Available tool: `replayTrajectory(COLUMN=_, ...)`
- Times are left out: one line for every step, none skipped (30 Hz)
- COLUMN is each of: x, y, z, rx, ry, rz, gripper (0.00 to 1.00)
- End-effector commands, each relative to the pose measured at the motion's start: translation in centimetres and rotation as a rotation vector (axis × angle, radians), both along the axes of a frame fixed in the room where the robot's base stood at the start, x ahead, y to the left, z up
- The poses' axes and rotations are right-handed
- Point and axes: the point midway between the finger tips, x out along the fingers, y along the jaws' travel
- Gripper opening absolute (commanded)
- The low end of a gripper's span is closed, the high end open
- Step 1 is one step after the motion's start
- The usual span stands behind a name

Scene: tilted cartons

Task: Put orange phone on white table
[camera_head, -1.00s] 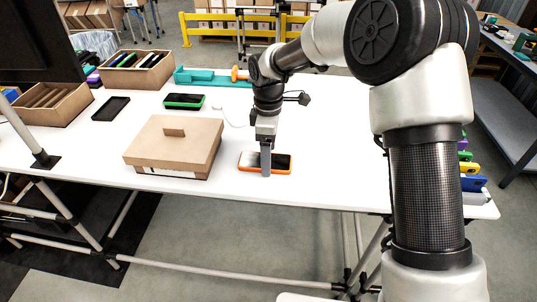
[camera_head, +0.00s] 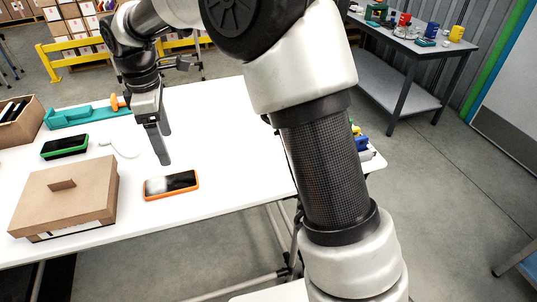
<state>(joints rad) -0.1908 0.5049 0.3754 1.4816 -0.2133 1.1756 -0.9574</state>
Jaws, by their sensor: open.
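The orange phone (camera_head: 171,185) lies flat on the white table (camera_head: 225,180) near its front edge, dark screen up with a bright reflection on its left part. My gripper (camera_head: 163,158) points down above and behind the phone, apart from it and holding nothing. Its fingers overlap from this angle, so the gap between them is hard to see.
A closed cardboard box (camera_head: 66,200) stands left of the phone. A green-edged phone (camera_head: 65,146), a teal tray (camera_head: 85,115) and an open carton (camera_head: 18,125) are further back left. The table right of the phone is clear. A grey side table (camera_head: 400,75) stands at the back right.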

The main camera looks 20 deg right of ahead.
Motion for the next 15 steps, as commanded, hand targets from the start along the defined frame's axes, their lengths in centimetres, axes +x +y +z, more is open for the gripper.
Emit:
replayTrajectory(x=-0.6, y=-1.5, z=1.7, rx=-0.004, ry=-0.03, rz=-0.059, gripper=0.75)
replayTrajectory(x=-1.1, y=-2.5, z=2.6, rx=-0.005, ry=-0.049, rz=-0.105, gripper=0.75)
replayTrajectory(x=-1.9, y=-4.0, z=4.0, rx=-0.007, ry=-0.075, rz=-0.174, gripper=0.75)
replayTrajectory(x=-2.7, y=-5.3, z=5.0, rx=-0.006, ry=-0.097, rz=-0.234, gripper=0.75)
replayTrajectory(x=-3.5, y=-6.6, z=5.9, rx=-0.001, ry=-0.118, rz=-0.299, gripper=0.75)
replayTrajectory(x=-4.8, y=-8.4, z=7.1, rx=0.004, ry=-0.147, rz=-0.389, gripper=0.75)
replayTrajectory(x=-5.7, y=-9.7, z=7.9, rx=0.014, ry=-0.169, rz=-0.457, gripper=0.75)
replayTrajectory(x=-6.8, y=-10.9, z=8.5, rx=0.024, ry=-0.188, rz=-0.525, gripper=0.75)
replayTrajectory(x=-8.2, y=-12.6, z=9.4, rx=0.04, ry=-0.216, rz=-0.618, gripper=0.75)
replayTrajectory(x=-9.3, y=-13.7, z=9.9, rx=0.055, ry=-0.236, rz=-0.685, gripper=0.75)
replayTrajectory(x=-10.5, y=-14.9, z=10.3, rx=0.073, ry=-0.253, rz=-0.756, gripper=0.75)
replayTrajectory(x=-12.1, y=-16.3, z=10.7, rx=0.098, ry=-0.278, rz=-0.848, gripper=0.75)
replayTrajectory(x=-13.3, y=-17.3, z=11.0, rx=0.121, ry=-0.295, rz=-0.916, gripper=0.75)
replayTrajectory(x=-14.5, y=-18.2, z=11.1, rx=0.145, ry=-0.309, rz=-0.984, gripper=0.75)
replayTrajectory(x=-16.1, y=-19.4, z=11.1, rx=0.176, ry=-0.326, rz=-1.073, gripper=0.75)
